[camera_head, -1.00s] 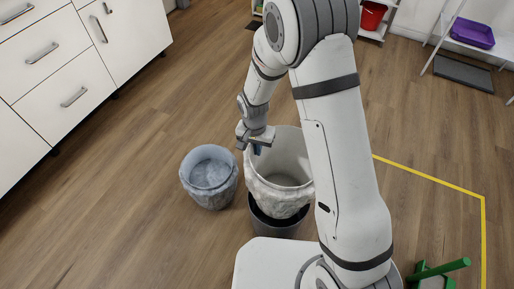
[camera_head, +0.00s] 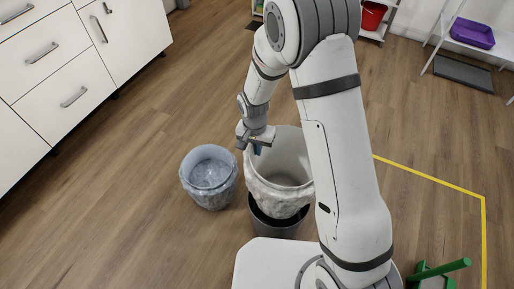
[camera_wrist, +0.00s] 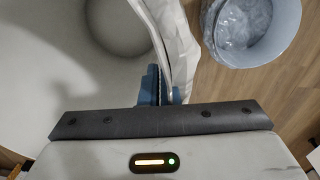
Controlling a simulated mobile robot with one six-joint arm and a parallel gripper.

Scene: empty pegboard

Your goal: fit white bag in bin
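The white bag (camera_head: 281,201) stands open and upright in the top of a dark grey bin (camera_head: 275,228). Its lower end is inside the bin, while most of it bulges above the bin's rim. My gripper (camera_head: 257,150) is at the bag's upper left rim. In the wrist view the blue fingertips (camera_wrist: 162,88) are shut on the edge of the white bag (camera_wrist: 178,40), whose open inside fills the left of that view. The bin does not show clearly in the wrist view. My arm hides the bag's right side in the head view.
A second, blue-grey bin (camera_head: 222,160) with a bag lining in it stands just left; it also shows in the wrist view (camera_wrist: 288,35). White drawers (camera_head: 65,75) stand at upper left. A green object (camera_head: 436,272) is at lower right. The wooden floor between is clear.

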